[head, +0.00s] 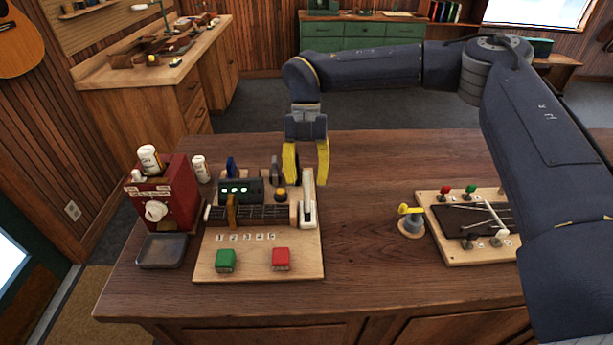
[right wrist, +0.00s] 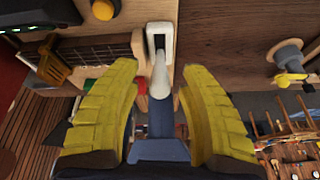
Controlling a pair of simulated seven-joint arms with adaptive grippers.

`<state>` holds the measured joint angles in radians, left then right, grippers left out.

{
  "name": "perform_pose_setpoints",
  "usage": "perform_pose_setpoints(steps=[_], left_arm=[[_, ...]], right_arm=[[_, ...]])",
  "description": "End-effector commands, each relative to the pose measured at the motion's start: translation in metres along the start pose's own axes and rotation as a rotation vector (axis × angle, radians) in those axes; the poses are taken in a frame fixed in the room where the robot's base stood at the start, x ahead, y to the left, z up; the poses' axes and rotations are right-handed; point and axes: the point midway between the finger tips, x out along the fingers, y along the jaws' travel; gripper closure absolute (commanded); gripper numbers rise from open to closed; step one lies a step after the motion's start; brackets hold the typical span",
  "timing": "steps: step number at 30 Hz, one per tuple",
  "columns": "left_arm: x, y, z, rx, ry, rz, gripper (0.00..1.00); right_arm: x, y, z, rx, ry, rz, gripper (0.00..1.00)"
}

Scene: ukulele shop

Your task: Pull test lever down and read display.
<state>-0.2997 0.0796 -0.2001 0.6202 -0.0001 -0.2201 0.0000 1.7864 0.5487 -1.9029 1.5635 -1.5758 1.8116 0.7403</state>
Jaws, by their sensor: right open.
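The test lever (head: 308,204) is a white handle standing raised at the right edge of a wooden test board (head: 300,262). My right gripper (head: 307,174), with yellow fingers, is open at the top of the lever. In the right wrist view the lever (right wrist: 162,48) points in between the two spread fingers (right wrist: 150,80), with gaps on both sides, and I see no contact. The display (head: 240,189) is a dark box at the back of the board with small green lit marks, too small to read. My left gripper is not in view.
The board also carries a fretted neck piece (head: 268,216), a green button (head: 226,260), a red button (head: 281,259) and a yellow-orange knob (head: 281,195). A red dispenser box (head: 172,197) stands left. A yellow-handled knob (head: 410,222) and another board (head: 447,252) are right. The table between is clear.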

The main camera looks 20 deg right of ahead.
Motion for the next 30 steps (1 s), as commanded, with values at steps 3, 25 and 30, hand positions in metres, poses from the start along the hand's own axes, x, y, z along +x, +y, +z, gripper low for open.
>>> perform_pose_setpoints(steps=[3,25,30], left_arm=[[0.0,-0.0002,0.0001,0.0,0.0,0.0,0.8],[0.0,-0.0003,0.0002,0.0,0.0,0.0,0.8],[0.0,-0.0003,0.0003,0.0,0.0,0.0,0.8]], right_arm=[[0.0003,-0.0001,0.0001,0.0,0.0,0.0,0.58],[-0.0002,-0.0002,0.0004,0.001,-0.001,0.0,1.0],[-0.0003,-0.0002,0.0007,0.001,-0.002,0.001,1.0]])
